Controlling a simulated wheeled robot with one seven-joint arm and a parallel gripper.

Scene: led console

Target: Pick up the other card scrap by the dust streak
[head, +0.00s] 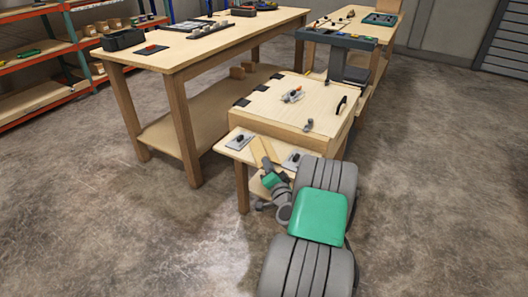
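My arm reaches up from the bottom to the front edge of a low wooden table (230,152). My gripper (268,166) is small and dark at the end of the arm, over that edge. Its fingers are too small and too covered to tell open from shut. Two tan strips (258,152) lie just beyond it on the table top, between two grey plates with black knobs. I cannot tell whether the strips are card scraps. I cannot make out a dust streak. My arm hides part of the table's front.
A wooden box (275,108) with black hinges and a dark handle stands on the low table, with small grey clamps on top. A long workbench (200,50) with tools stands behind left, shelves (40,65) at far left. Concrete floor (90,230) is clear at left and right.

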